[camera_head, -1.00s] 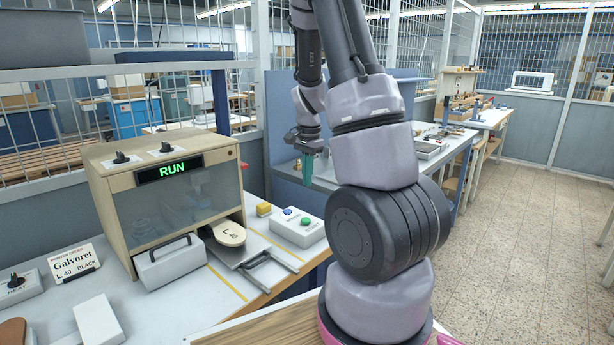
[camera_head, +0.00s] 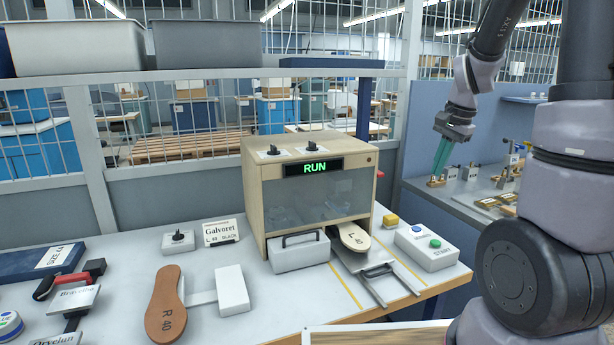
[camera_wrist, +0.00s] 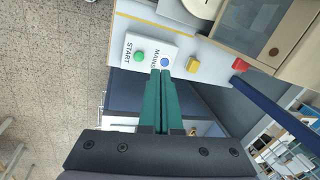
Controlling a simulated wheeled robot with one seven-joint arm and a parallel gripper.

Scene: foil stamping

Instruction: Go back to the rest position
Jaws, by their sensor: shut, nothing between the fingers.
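My gripper (camera_head: 442,156) has teal fingers pressed together with nothing between them. It hangs in the air at the right in the head view, right of the wooden stamping machine (camera_head: 256,190) and apart from everything. The machine's green display reads RUN. A pale sole marked L 40 (camera_head: 353,237) lies on the slide at the machine's front right. The white button box (camera_head: 426,249) has a green and a blue button. In the wrist view the closed fingers (camera_wrist: 163,73) point toward the button box (camera_wrist: 168,45), which reads START on one side.
A brown sole marked R 40 (camera_head: 165,306), a white block (camera_head: 232,290) and a Galvoret sign (camera_head: 221,232) lie left on the table. A yellow block (camera_head: 391,220) sits by the machine. A mesh fence (camera_head: 70,140) stands behind. Another bench (camera_head: 462,193) is at right.

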